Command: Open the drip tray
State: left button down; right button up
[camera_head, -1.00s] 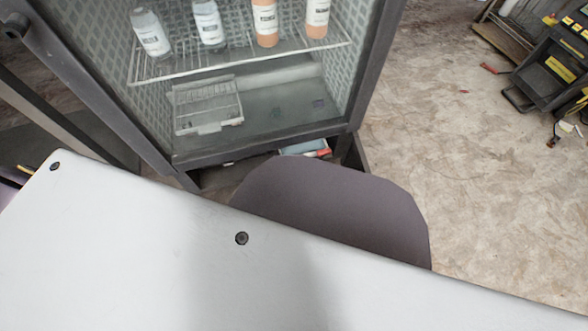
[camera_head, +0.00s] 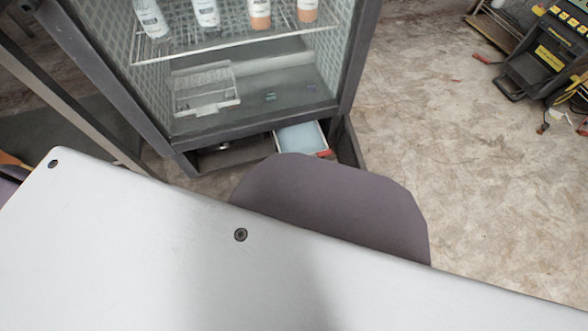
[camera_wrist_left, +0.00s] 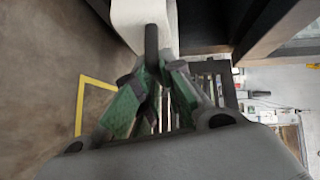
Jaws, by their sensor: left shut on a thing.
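The drip tray (camera_head: 299,138) sits low under the glass-fronted cabinet (camera_head: 355,70) in the head view. It is partly out of its slot, with a pale blue inside, a light rim and a red piece at its near right corner. A white surface (camera_wrist_left: 140,14) lies right behind the bar. The left gripper does not show in the head view. My right gripper is in neither view.
Inside the cabinet, bottles stand on a wire shelf (camera_head: 235,42), and a small wire rack (camera_head: 205,90) is on its floor. A black and yellow tool case (camera_head: 545,55) stands at the upper right. The floor (camera_head: 450,130) between them is mostly clear.

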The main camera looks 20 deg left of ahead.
pick_arm(q)
jog(key=c, duration=1.5)
grip_release()
jog(key=shift+r, duration=0.4)
